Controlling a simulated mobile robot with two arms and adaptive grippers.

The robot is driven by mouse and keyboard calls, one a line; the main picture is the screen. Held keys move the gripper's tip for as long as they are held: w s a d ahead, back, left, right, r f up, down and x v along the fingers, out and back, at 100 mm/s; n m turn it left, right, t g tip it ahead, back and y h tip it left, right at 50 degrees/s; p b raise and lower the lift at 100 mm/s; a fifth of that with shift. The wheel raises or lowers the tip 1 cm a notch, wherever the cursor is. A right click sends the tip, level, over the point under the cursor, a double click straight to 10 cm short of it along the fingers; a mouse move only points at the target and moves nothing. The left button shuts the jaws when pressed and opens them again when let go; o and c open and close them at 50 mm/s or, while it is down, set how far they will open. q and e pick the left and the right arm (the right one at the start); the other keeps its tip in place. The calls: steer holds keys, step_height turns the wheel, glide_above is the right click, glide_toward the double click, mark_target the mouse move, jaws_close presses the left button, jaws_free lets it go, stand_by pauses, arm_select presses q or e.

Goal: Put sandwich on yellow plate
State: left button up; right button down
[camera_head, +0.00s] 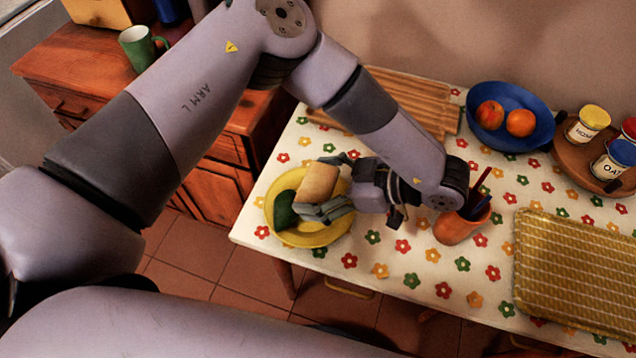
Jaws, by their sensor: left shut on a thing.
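The yellow plate (318,236) lies on the flowered tablecloth near the table's left corner. The sandwich (319,182), a light brown block of bread, is over the plate. My left gripper (325,191) reaches in from the right side of the plate and is shut on the sandwich. A dark green leaf-like thing (285,210) lies on the left part of the plate. The gripper hides part of the sandwich and the plate's right side. I cannot tell whether the sandwich touches the plate. My right gripper is not in view.
An orange cup with utensils (456,229) stands close to my left wrist. A blue bowl with fruit (510,140), a wooden board (425,110) and a round tray with jars (575,158) are at the back. A yellow woven mat (570,270) lies at right.

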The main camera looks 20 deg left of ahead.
arm_select(q)
steer(key=shift+f, duration=0.25)
steer(key=shift+f+b, duration=0.55)
steer(key=shift+b, duration=0.1)
steer(key=o, duration=1.1)
steer(key=shift+a, duration=0.15)
